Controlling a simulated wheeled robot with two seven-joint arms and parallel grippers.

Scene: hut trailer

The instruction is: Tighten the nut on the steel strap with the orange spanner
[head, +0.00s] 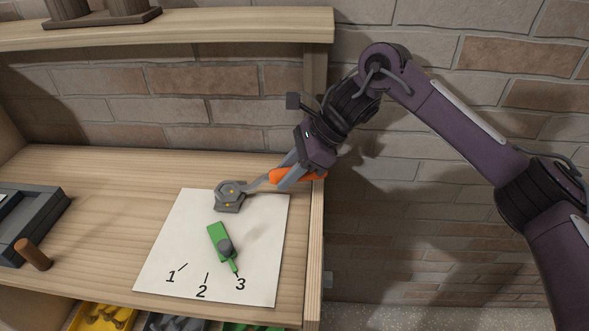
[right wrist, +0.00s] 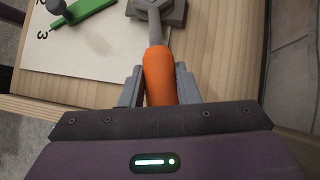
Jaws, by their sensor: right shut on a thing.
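The orange spanner (head: 307,175) is in my right gripper (head: 283,175), which is shut on its orange handle; the handle also shows in the right wrist view (right wrist: 158,75). The spanner's grey shaft (head: 258,182) reaches left to the nut on a grey steel piece (head: 230,203) at the top of the white sheet. The spanner head is at the nut; I cannot tell how fully it sits on it. A green pointer (head: 218,236) with a dark knob lies on the sheet, its tip near the mark 3. My left gripper is not in view.
The white sheet (head: 180,240) with marks 1, 2 and 3 lies on the wooden bench (head: 110,180). A dark tray (head: 45,215) and a brown handle (head: 33,254) are at the left. A shelf (head: 200,28) hangs above; a brick wall stands behind.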

